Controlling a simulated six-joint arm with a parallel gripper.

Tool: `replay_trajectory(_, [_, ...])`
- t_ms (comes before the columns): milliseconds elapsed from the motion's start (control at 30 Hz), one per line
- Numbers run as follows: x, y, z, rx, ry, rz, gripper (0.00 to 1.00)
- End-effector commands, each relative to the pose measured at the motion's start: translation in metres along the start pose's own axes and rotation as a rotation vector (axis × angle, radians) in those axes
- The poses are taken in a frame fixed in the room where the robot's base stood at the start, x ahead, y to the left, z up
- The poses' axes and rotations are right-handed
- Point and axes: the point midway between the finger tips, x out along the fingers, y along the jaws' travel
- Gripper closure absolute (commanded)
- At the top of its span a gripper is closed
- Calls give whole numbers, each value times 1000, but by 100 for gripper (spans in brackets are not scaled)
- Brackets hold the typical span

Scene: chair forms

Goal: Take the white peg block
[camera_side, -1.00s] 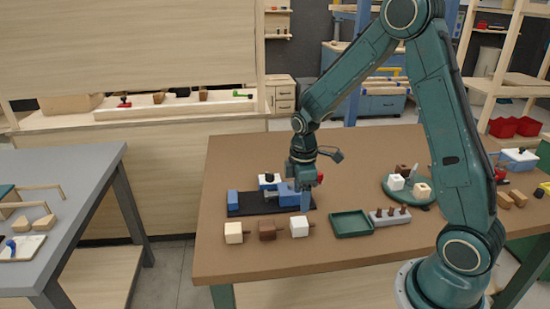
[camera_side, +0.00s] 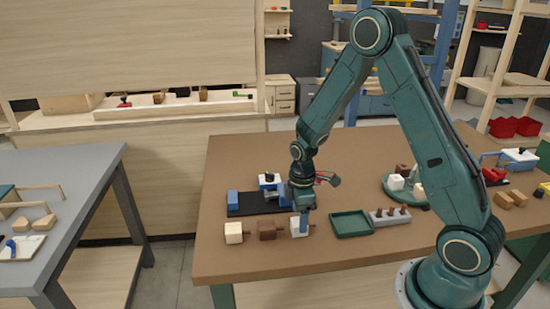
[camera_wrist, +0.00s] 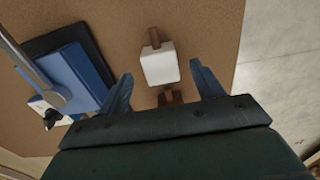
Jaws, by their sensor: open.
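The white peg block (camera_side: 297,228) stands at the right end of a front row of blocks on the brown table. In the wrist view the white block (camera_wrist: 160,63) shows with a brown peg on its far side. My gripper (camera_side: 303,228) is open and low over this block, pointing down. In the wrist view the block lies between the two blue fingers (camera_wrist: 161,69), with gaps on both sides. A finger hides part of the block in the side view.
A brown block (camera_side: 267,229) and a cream block (camera_side: 233,232) stand to the left. A blue vise on a black plate (camera_side: 250,206) lies behind. A green tray (camera_side: 350,223) and a grey peg rack (camera_side: 389,217) stand to the right.

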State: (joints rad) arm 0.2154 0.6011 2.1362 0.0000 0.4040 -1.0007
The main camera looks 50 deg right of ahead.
Motion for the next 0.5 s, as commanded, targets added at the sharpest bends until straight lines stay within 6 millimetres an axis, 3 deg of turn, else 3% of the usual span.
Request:
replay_trajectory(233, [26, -2, 0, 0, -1, -2, 34])
replay_trajectory(500, [34, -1, 0, 0, 0, 0, 34])
